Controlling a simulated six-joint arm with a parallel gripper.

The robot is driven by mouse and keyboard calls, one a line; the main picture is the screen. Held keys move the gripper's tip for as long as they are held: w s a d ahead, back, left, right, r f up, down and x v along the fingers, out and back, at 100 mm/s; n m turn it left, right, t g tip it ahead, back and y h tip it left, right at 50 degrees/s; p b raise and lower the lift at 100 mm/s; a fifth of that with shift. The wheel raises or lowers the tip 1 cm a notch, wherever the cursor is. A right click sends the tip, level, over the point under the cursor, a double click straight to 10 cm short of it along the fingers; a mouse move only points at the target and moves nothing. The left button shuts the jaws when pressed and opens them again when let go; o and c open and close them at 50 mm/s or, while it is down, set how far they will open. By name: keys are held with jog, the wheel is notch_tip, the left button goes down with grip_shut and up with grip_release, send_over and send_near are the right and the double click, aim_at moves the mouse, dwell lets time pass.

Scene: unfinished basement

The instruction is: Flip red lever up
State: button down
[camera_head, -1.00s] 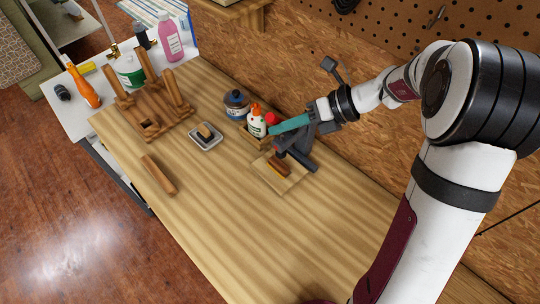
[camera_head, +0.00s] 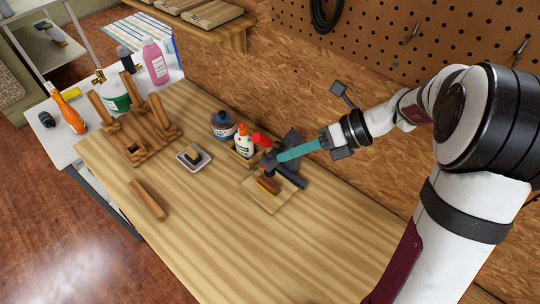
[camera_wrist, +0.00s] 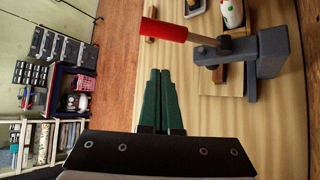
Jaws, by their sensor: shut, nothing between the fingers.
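The red lever handle (camera_head: 260,139) shows beside the white bottle, just left of my fingertips. In the wrist view the red handle (camera_wrist: 165,30) is on a metal rod that runs right to a dark grey bracket (camera_wrist: 270,50).
A white bottle (camera_head: 243,142) and a blue jar (camera_head: 223,125) stand close by. A brush (camera_head: 268,185) lies on the board. A small dish (camera_head: 194,157), a wooden rack (camera_head: 140,135) and a wooden stick (camera_head: 147,199) are farther left. The front of the bench is clear.

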jog(key=shift+f+v, duration=0.2)
jog(key=shift+v, duration=1.45)
jog(key=shift+w+d, duration=0.15)
jog(key=shift+d, duration=0.05)
jog(key=s+a+r+n+g+h, duration=0.1)
jog(key=s+a+n+g+h, duration=0.3)
jog(key=s+n, duration=0.95)
jog(key=s+f+n+t+h, duration=0.2)
jog(key=s+n+h, duration=0.2)
jog(key=s+n, duration=0.5)
jog(key=shift+s+d+n+h, duration=0.3)
jog(key=shift+d+n+h, duration=0.1)
jog(key=shift+n, duration=0.65)
